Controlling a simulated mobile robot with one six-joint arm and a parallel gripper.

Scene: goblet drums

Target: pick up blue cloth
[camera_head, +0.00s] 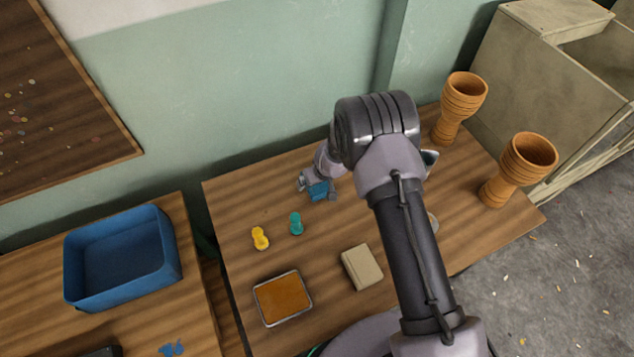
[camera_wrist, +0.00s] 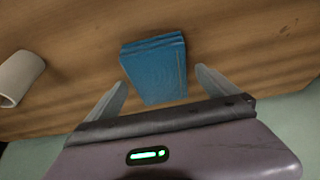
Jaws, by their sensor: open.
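The blue cloth (camera_wrist: 155,68) is folded and lies on the wooden table near its back edge. In the head view the cloth (camera_head: 320,190) shows only in part, by my gripper (camera_head: 318,186). In the wrist view my gripper (camera_wrist: 160,95) is open, with one finger on each side of the cloth's near end. Most of the cloth extends beyond the fingertips. The fingers do not appear closed on it. I cannot tell how high the fingertips are above the table.
A white cylindrical object (camera_wrist: 20,78) lies left in the wrist view. Yellow (camera_head: 260,238) and teal (camera_head: 296,224) pieces, a beige block (camera_head: 361,267) and an orange-filled tray (camera_head: 283,298) are toward the front. Two goblet drums (camera_head: 461,100) (camera_head: 520,165) stand right. A blue bin (camera_head: 122,260) is left.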

